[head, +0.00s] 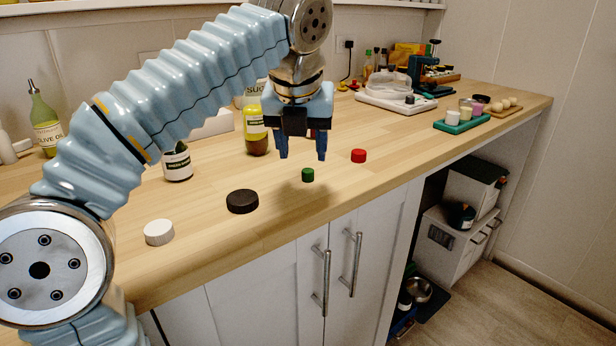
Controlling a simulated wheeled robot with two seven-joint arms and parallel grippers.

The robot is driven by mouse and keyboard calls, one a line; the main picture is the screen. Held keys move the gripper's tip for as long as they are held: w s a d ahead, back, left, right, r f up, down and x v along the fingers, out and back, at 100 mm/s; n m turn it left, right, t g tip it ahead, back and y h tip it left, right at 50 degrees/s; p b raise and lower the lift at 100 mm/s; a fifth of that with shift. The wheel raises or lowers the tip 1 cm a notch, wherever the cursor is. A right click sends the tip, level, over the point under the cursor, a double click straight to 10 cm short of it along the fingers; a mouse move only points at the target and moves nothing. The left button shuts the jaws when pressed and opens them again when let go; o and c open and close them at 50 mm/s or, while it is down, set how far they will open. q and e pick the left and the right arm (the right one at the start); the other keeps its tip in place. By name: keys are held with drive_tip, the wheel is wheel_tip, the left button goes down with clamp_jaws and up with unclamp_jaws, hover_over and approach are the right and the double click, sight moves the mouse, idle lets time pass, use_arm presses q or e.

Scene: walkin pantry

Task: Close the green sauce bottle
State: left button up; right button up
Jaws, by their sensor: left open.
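A small green cap (307,175) lies on the wooden counter near its front edge. My left gripper (302,153) hangs over the counter, fingers pointing down, open and empty. In the picture its fingertips are just above and behind the green cap, apart from it. A bottle with a yellow-green label (256,132) stands upright just left of the gripper. Its upper part is partly hidden by my arm. I cannot read for sure which is the green sauce. My right gripper is not in view.
A white cap (159,232), a dark brown cap (242,201) and a red cap (358,156) lie along the counter (420,142). An olive oil bottle (45,122) stands at the back left. A white tray (395,100) and a teal tray (462,123) sit to the right.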

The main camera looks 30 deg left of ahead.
sight(308, 170)
use_arm(q)
drive_tip(key=shift+f, duration=0.2)
drive_tip(key=shift+w+b+x, duration=0.2)
drive_tip(key=shift+b+x, duration=0.05)
drive_tip(key=shift+x, duration=1.1)
drive_tip(key=shift+w+b+x, duration=0.2)
drive_tip(key=shift+x, duration=1.1)
drive_tip(key=shift+d+r, duration=0.15)
clamp_jaws()
